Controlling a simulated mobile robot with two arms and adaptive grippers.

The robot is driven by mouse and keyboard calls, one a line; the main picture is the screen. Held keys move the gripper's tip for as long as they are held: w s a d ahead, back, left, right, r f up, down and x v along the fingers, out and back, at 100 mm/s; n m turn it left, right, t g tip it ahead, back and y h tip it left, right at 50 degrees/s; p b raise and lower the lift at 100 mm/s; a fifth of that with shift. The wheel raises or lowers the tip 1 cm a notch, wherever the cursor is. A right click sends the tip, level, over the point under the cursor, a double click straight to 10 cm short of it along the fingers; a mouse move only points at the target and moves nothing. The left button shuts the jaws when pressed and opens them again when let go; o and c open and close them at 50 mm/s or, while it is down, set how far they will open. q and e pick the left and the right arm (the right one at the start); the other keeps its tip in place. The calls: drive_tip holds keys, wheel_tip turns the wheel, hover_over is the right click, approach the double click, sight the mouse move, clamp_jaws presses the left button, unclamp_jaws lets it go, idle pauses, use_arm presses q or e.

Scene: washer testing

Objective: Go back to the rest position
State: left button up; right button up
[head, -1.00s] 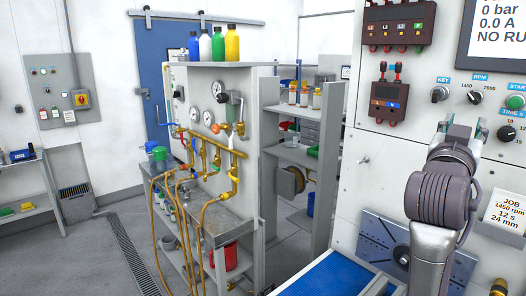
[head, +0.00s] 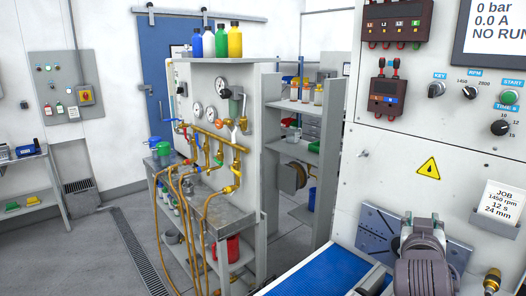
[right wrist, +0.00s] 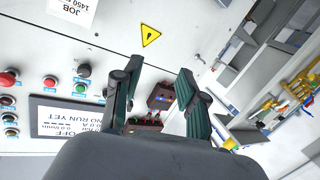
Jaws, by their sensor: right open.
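That view is tilted, and the panel (right wrist: 125,20) appears beyond the fingers. My left gripper is not in view.
The panel carries a key switch (head: 436,90), knobs, a green start button (head: 509,97) and a job card (head: 497,208). A blue mat (head: 335,272) lies at the bottom. A pipe rig (head: 215,150) with bottles stands left, with open floor beyond it.

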drive_tip(key=s+a+f+n+g+y, duration=0.25)
drive_tip(key=s+f, duration=0.35)
drive_tip(key=f, duration=0.5)
drive_tip(key=s+a+f+n+g+y, duration=0.1)
drive_tip(key=s+a+f+g+y, duration=0.3)
drive_tip(key=f, duration=0.8)
drive_tip(key=s+a+f+n+g+y, duration=0.1)
drive_tip(key=s+a+f+g, duration=0.1)
drive_tip(key=s+f, duration=0.35)
drive_tip(key=s+a+f+n+g+y, duration=0.1)
drive_tip(key=s+a+f, duration=0.1)
drive_tip(key=s, duration=0.6)
drive_tip(key=s+a+f+n+g, duration=0.1)
drive_tip(key=s+a+f+g, duration=0.15)
drive_tip(key=s, duration=0.45)
wheel_tip(320, 180, down, 31)
drive_tip(key=s+b, duration=0.1)
drive_tip(key=b, duration=0.3)
use_arm(q)
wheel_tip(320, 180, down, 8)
drive_tip(key=b, duration=0.4)
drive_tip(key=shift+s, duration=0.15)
use_arm(e)
drive_tip(key=s+d+f+g, duration=0.1)
drive_tip(key=s+d+f, duration=0.2)
drive_tip(key=s+f, duration=1.4)
wheel_tip(320, 180, down, 3)
drive_tip(key=shift+d, duration=0.15)
drive_tip(key=shift+o, duration=0.2)
